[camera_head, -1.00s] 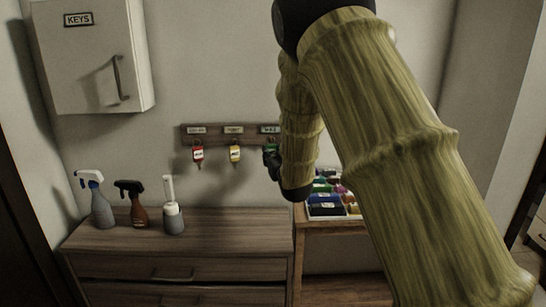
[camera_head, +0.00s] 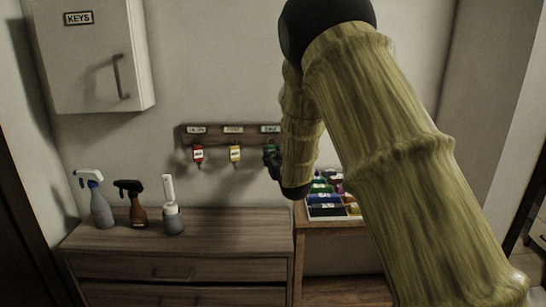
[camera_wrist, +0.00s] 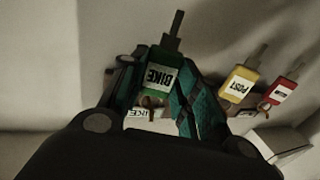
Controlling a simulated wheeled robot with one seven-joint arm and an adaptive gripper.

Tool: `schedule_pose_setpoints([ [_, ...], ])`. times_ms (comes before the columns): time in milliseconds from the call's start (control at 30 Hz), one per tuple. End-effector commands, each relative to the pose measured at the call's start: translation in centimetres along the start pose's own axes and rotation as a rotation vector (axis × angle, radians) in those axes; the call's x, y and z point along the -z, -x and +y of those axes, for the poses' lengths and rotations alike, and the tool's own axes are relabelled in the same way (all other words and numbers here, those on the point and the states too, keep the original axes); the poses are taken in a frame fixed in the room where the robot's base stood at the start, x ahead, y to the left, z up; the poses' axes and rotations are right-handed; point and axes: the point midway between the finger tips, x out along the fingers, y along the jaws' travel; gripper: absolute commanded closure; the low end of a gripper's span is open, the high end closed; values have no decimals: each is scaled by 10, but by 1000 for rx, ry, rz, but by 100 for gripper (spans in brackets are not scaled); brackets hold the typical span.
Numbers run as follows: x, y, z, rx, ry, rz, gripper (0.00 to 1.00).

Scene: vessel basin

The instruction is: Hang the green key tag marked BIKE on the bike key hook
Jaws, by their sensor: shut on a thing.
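The green key tag (camera_wrist: 156,77) has a white label reading BIKE and a key at its end. In the wrist view it sits between the fingers of my gripper (camera_wrist: 160,88), which is shut on it. In the head view my gripper (camera_head: 271,160) is at the right end of the wooden key rack (camera_head: 222,129). The green tag shows there only as a small patch (camera_head: 269,148) just below the rack's right label. A BIKE label (camera_wrist: 137,113) shows behind the tag in the wrist view. The bike hook itself is hidden, so I cannot tell whether the tag touches it.
A red tag (camera_head: 198,154) and a yellow POST tag (camera_head: 235,154) hang left of my gripper. Below, a dresser (camera_head: 200,222) bears two spray bottles (camera_head: 101,207) and a brush in a holder (camera_head: 172,215). A tray (camera_head: 330,214) of coloured items stands right. A KEYS cabinet (camera_head: 90,60) hangs upper left.

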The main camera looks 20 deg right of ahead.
Motion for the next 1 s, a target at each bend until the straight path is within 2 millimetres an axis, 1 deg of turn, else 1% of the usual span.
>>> schedule_pose_setpoints([
  [433,0,0,0,0,0,0,89],
  [467,0,0,0,0,0,0,67],
  [500,0,0,0,0,0,0,59],
  [600,0,0,0,0,0,0,43],
  [867,0,0,0,0,0,0,43],
  [1000,0,4,0,0,0,0,43],
])
